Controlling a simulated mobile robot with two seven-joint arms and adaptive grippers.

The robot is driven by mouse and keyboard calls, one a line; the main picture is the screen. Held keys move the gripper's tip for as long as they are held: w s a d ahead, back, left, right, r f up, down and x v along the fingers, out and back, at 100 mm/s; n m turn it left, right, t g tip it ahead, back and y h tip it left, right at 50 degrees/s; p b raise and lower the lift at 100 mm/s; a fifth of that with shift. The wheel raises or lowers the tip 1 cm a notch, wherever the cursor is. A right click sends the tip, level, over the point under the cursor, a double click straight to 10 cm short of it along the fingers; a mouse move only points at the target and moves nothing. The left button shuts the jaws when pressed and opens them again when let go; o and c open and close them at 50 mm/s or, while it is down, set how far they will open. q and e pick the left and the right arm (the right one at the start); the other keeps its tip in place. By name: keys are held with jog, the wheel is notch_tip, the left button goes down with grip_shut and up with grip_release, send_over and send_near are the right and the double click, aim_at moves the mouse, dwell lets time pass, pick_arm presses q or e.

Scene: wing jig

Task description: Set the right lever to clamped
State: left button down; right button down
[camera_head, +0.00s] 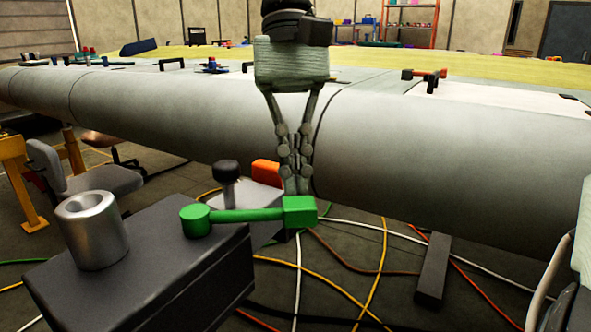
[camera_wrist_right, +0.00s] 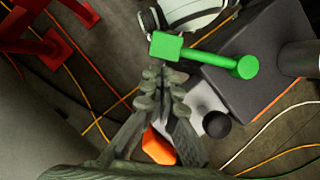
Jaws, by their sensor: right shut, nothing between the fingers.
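A green lever (camera_head: 245,215) lies across the top of a dark block (camera_head: 150,255). Its round pivot end is on the left, over the block, and its square end sticks out past the block's right edge. The lever also shows in the wrist view (camera_wrist_right: 210,57). My right gripper (camera_head: 297,185) points down from above with its fingers together and empty. Its fingertips are right by the lever's square end, and in the wrist view (camera_wrist_right: 162,75) they are just beside it. I cannot tell whether they touch. My left gripper is not in view.
A silver cylinder (camera_head: 92,230) stands on the dark block. A black knob (camera_head: 227,171) and an orange piece (camera_head: 265,173) sit on a grey part behind the lever. The large wing (camera_head: 430,150) runs behind my gripper. Cables (camera_head: 370,270) lie on the floor.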

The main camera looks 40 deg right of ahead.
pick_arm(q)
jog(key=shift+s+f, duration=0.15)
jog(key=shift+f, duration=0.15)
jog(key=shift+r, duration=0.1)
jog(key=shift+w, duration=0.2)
